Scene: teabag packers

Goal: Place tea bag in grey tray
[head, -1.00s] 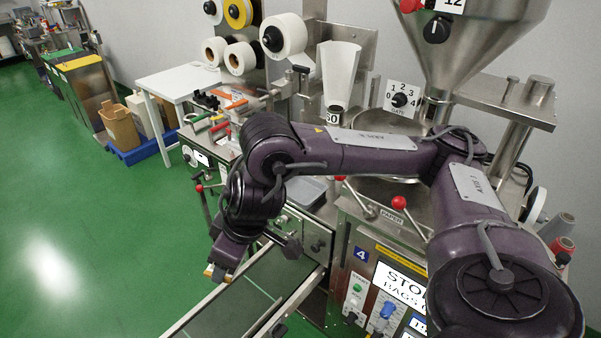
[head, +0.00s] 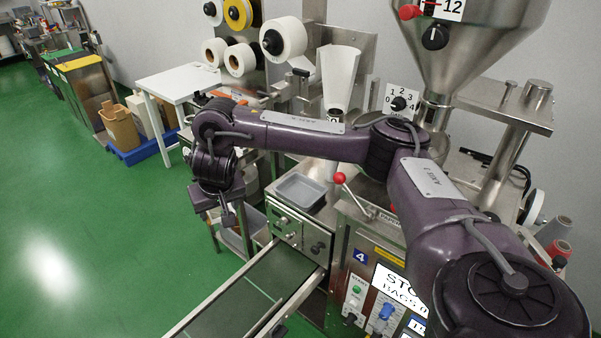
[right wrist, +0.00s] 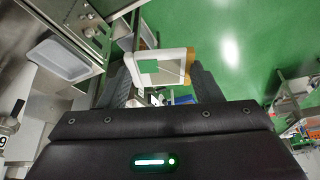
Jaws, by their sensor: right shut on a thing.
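The grey tray (head: 300,189) sits empty on the metal machine top, right of my right gripper in the head view. It also shows at the upper left of the right wrist view (right wrist: 66,59). My right gripper (head: 227,215) is in the air left of the tray, beyond the machine edge. The tea bag cannot be made out in the head view. My left gripper is out of view.
A dark conveyor (head: 238,298) with metal rails runs below the tray towards the front left. A red-knobbed lever (head: 340,178) stands just right of the tray. A steel hopper (head: 470,50) is at the upper right. Green floor is clear at the left.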

